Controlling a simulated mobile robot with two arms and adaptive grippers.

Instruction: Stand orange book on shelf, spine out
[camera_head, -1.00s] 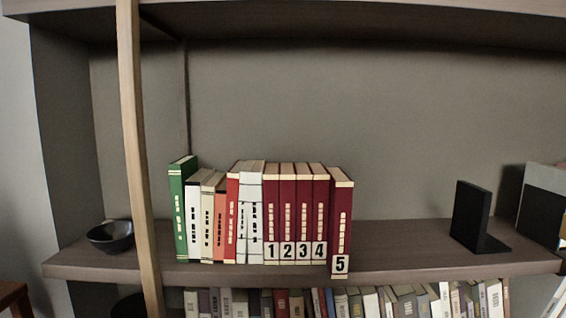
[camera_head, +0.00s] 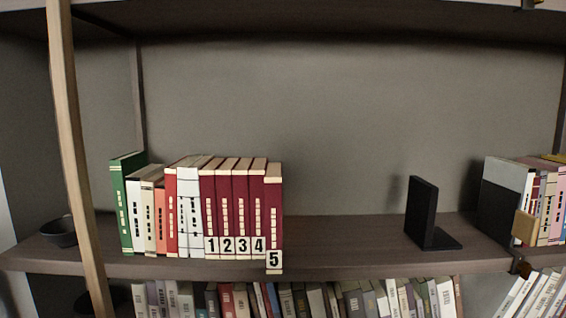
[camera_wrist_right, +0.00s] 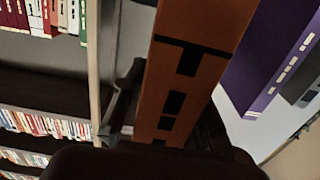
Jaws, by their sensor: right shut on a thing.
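The orange book (camera_wrist_right: 186,75) fills the middle of the right wrist view, its long side with black marks facing the camera. My right gripper (camera_wrist_right: 160,135) shows only as dark parts around the book's lower end, and it is shut on the book. Its fingertips are mostly hidden. The shelf (camera_head: 345,257) carries a row of upright books, with the numbered dark red volumes (camera_head: 240,195) at its right end. Volume 5 juts forward of the others. A salmon book (camera_head: 160,218) stands within that row. Neither gripper shows in the head view.
A black bookend (camera_head: 422,210) stands right of the row, with bare shelf between them. More books (camera_head: 545,190) stand at the far right. A wooden post (camera_head: 72,150) crosses the left, near a dark bowl (camera_head: 60,232). A purple book (camera_wrist_right: 265,60) is beside the orange one.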

